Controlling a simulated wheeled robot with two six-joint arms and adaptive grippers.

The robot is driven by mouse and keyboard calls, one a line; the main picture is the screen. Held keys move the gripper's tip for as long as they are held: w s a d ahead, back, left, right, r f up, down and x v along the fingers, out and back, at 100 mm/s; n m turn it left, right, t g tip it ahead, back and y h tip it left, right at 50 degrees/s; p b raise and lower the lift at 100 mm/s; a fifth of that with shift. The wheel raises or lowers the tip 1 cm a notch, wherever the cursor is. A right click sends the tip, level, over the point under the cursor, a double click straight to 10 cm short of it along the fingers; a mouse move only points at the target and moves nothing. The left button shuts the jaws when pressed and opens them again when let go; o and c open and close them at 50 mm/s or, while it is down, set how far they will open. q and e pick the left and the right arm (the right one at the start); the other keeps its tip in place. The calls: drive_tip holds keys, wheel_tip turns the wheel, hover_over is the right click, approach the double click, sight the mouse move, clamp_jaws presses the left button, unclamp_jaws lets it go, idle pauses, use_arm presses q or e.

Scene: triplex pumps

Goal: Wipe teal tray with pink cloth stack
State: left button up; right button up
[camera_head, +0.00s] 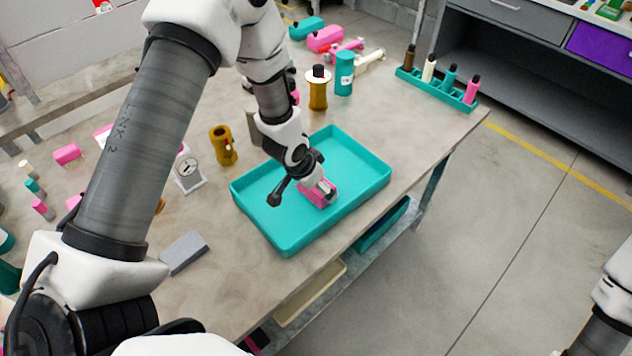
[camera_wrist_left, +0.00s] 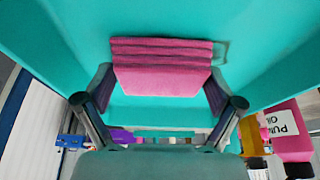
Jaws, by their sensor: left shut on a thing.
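The teal tray (camera_head: 357,170) lies on the workbench near its front edge. My left gripper (camera_head: 318,188) is inside the tray area, pointing down, and is shut on the pink cloth stack (camera_head: 322,193). In the left wrist view the layered pink cloth stack (camera_wrist_left: 160,68) sits between the two fingers of the left gripper (camera_wrist_left: 160,92), with the teal tray (camera_wrist_left: 262,40) around it. Whether the cloth touches the tray floor is hard to tell. Part of my right arm shows at the lower right of the head view; its gripper is outside the picture.
A brown-yellow fitting (camera_head: 222,146) and a gauge (camera_head: 188,172) stand left of the tray. A grey block (camera_head: 184,252) lies nearer. A teal canister (camera_head: 344,72) and a teal rack with several bottles (camera_head: 436,88) stand behind. Bare bench lies between the grey block and the tray.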

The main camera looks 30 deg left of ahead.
use_arm(q)
wheel_tip(320, 180, up, 2)
drive_tip(key=shift+w+r+p, duration=0.1)
drive_tip(key=shift+r+p, duration=0.15)
drive_tip(key=shift+p, duration=0.55)
drive_tip(key=shift+a+r+p, duration=0.1)
drive_tip(key=shift+r+p, duration=0.45)
drive_tip(key=shift+p, duration=0.1)
wheel_tip(320, 180, up, 2)
drive_tip(key=shift+r+p, duration=0.2)
drive_tip(key=shift+p, duration=0.75)
drive_tip(key=shift+r+p, duration=0.8)
drive_tip(key=shift+r, duration=0.15)
